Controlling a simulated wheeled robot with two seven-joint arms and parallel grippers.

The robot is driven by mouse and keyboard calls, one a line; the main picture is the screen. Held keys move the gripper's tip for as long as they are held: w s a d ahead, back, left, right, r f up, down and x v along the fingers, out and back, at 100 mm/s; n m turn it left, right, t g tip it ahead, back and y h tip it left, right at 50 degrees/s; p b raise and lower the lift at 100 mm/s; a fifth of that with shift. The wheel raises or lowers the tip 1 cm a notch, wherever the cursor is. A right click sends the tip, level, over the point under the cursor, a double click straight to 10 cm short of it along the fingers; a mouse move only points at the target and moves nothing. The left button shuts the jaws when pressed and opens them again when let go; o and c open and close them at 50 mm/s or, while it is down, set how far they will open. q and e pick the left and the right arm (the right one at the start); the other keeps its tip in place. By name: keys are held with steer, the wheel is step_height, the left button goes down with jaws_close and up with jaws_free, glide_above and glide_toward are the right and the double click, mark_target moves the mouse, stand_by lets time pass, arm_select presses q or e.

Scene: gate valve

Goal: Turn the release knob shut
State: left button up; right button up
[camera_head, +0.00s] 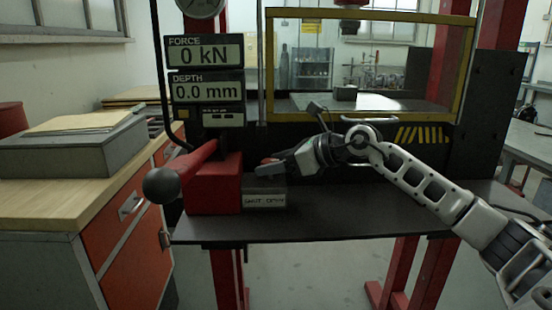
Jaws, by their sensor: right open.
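A grey block (264,197) with a white label on its front stands on the dark shelf; the label's small lettering is hard to read. A bit of red (268,160), apparently the release knob, shows above the block, mostly hidden by my right gripper. My right gripper (271,167) reaches in from the right and is open, with its fingers just above the block's top at the knob. I cannot tell whether they touch the knob. My left gripper is out of view.
A red pump body (214,190) with a red lever ending in a dark ball (161,185) stands left of the block. Displays (205,55) above read 0 kN and 0.0 mm. A yellow-framed guard (460,70) stands behind. The shelf (370,215) is clear to the right.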

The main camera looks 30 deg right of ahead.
steer(key=c, duration=1)
